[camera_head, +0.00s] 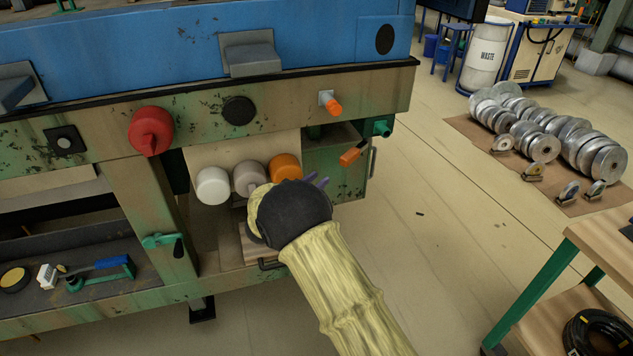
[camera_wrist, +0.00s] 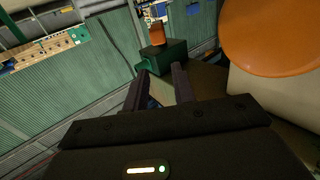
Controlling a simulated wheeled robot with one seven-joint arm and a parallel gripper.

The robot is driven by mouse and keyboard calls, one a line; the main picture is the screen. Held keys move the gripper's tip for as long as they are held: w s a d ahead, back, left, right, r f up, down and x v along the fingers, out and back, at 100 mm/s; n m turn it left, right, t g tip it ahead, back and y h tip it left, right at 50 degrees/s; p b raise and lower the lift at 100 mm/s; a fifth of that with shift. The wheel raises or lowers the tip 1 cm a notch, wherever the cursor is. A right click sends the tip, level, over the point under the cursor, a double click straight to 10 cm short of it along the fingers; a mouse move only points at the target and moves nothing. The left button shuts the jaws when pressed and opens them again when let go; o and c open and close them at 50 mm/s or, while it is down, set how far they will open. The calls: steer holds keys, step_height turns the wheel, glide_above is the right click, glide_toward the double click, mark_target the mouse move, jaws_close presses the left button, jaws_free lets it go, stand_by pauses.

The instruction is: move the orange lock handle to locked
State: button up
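Two small orange handles show in the head view. One orange handle (camera_head: 333,104) hangs from a pale square plate on the bench's front rail. The other orange handle (camera_head: 351,156), with a black end, sits tilted on the green cabinet (camera_head: 325,180) below. I cannot tell which is the lock handle. My gripper (camera_head: 319,180) is left of and below the lower handle, apart from it, its fingers partly hidden by my wrist. In the wrist view, my gripper (camera_wrist: 158,88) has its fingers apart with nothing between them. An orange piece (camera_wrist: 157,34) stands on a green block (camera_wrist: 163,57) beyond them.
A large orange knob (camera_head: 285,166) is close to my gripper and fills the wrist view's upper right (camera_wrist: 272,35). Grey (camera_head: 249,178) and white knobs (camera_head: 213,185) sit left of it. A red knob (camera_head: 150,130) is further left.

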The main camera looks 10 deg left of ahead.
steer(key=shift+w+d+r+n+y, duration=0.15)
steer(key=shift+w+d+r+y, duration=0.3)
steer(key=shift+d, duration=0.15)
steer(key=shift+w+d+r+n+y, duration=0.15)
steer(key=shift+w+d+r+y, duration=0.15)
steer(key=shift+w+d+y, duration=0.25)
jaws_close()
steer(key=s+d+r+n+g+y, duration=0.25)
steer(key=d+y, duration=0.25)
steer(key=d, duration=0.4)
steer(key=s+d+f+g, duration=0.1)
steer(key=s+d+g, duration=0.2)
steer(key=s, duration=0.7)
steer(key=s+d+f+n+g, duration=0.1)
steer(key=s+d+g, duration=0.3)
steer(key=s+d, duration=0.4)
steer(key=s+d+f+n+g+y, duration=0.1)
steer(key=s+d+g, duration=0.3)
steer(key=s, duration=0.8)
steer(key=shift+s+d+f, duration=0.35)
steer(key=shift+d+f, duration=0.15)
steer(key=shift+d, duration=0.3)
